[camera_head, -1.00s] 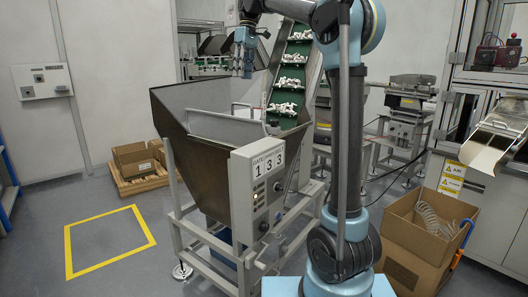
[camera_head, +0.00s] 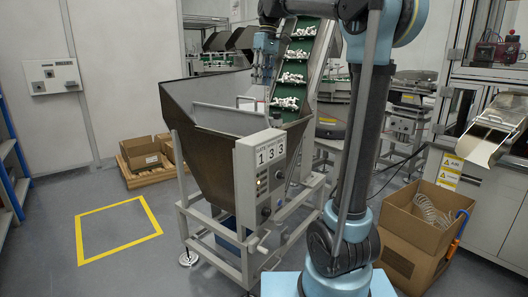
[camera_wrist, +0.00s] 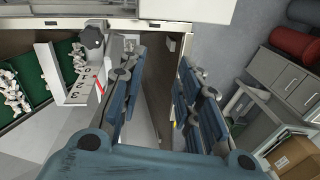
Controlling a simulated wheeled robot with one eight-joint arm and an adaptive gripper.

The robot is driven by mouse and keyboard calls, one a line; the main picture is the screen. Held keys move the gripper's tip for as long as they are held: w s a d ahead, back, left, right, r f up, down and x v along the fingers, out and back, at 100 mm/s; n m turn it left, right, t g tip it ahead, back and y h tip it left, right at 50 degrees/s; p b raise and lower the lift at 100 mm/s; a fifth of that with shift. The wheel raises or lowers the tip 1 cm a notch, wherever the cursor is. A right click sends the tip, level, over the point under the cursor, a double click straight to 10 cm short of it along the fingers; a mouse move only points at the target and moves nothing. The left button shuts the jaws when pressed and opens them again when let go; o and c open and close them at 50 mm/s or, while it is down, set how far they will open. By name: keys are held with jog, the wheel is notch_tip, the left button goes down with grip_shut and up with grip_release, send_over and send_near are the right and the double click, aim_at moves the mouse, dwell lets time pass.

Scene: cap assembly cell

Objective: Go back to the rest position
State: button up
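My gripper (camera_head: 265,62) hangs fingers down above the back right part of the large metal hopper (camera_head: 205,108), in front of the green conveyor. In the wrist view the blue fingers of my gripper (camera_wrist: 160,85) stand well apart, with nothing held between them. My arm rises from the lower middle of the head view, and its upper part leaves the top of the picture. No separate task object is named.
A green cleated conveyor (camera_head: 300,50) with white parts rises behind the hopper. A control box marked 133 (camera_head: 260,172) is on the hopper's front. Cardboard boxes (camera_head: 418,225) stand at right. The floor inside the yellow square (camera_head: 118,226) is clear.

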jog(key=s+d+f+m+t, duration=0.1)
jog(key=s+d+f+m, duration=0.2)
jog(key=s+d+f, duration=0.3)
jog(key=s+d+f+m+t+h, duration=0.1)
jog(key=s+d+f+m, duration=0.1)
jog(key=s+d+f, duration=0.5)
jog(key=s+d+f+m+t, duration=0.1)
jog(key=s+d+f+m, duration=0.2)
jog(key=s+f, duration=1.2)
jog(key=d+f, duration=0.3)
jog(key=f, duration=0.9)
jog(key=shift+s+d+f+m, duration=0.2)
jog(key=shift+s+d+m, duration=0.1)
jog(key=shift+s+d, duration=0.1)
jog(key=shift+w+a+f, duration=0.1)
jog(key=shift+w+f, duration=0.1)
jog(key=shift+w, duration=0.2)
